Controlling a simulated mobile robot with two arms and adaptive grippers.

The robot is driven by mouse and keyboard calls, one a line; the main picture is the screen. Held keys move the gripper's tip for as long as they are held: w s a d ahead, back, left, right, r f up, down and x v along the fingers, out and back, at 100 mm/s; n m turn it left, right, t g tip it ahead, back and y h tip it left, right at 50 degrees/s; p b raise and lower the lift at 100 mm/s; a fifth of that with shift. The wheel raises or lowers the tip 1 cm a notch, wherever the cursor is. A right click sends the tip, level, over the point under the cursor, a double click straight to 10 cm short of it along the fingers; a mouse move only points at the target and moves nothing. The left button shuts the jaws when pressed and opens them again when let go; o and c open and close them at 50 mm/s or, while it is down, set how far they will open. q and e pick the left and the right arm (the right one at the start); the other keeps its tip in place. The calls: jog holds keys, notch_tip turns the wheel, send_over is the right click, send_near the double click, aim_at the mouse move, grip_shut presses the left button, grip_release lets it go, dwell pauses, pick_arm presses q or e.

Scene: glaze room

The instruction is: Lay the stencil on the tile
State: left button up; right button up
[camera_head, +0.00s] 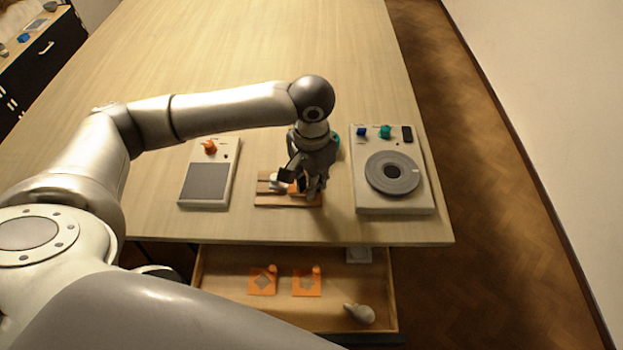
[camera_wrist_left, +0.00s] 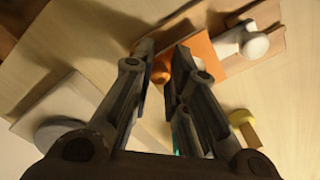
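My left gripper (camera_head: 305,186) points down over a brown wooden board (camera_head: 270,201) near the table's front edge. In the left wrist view the fingers (camera_wrist_left: 163,62) stand close together, with an orange knob between them. The knob seems to belong to a flat orange stencil (camera_wrist_left: 208,54), which lies over or just above part of the board (camera_wrist_left: 272,14). The gripper hides much of this in the head view. A white knobbed piece (camera_wrist_left: 255,46) is beside the stencil on the board. I cannot tell a separate tile under the stencil. My right gripper is not in view.
A flat grey-panel device (camera_head: 206,181) stands left of the board, a disc device (camera_head: 393,173) right. The open drawer (camera_head: 235,311) below holds two orange stencils (camera_head: 262,281) (camera_head: 307,282), a pale square (camera_head: 358,255) and a pale rounded piece (camera_head: 359,313). The table's back is clear.

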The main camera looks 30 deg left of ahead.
pick_arm(q)
jog(key=shift+o, duration=1.3)
notch_tip(320, 180, up, 12)
jog(key=b, duration=0.1)
jog(key=shift+r, duration=0.15)
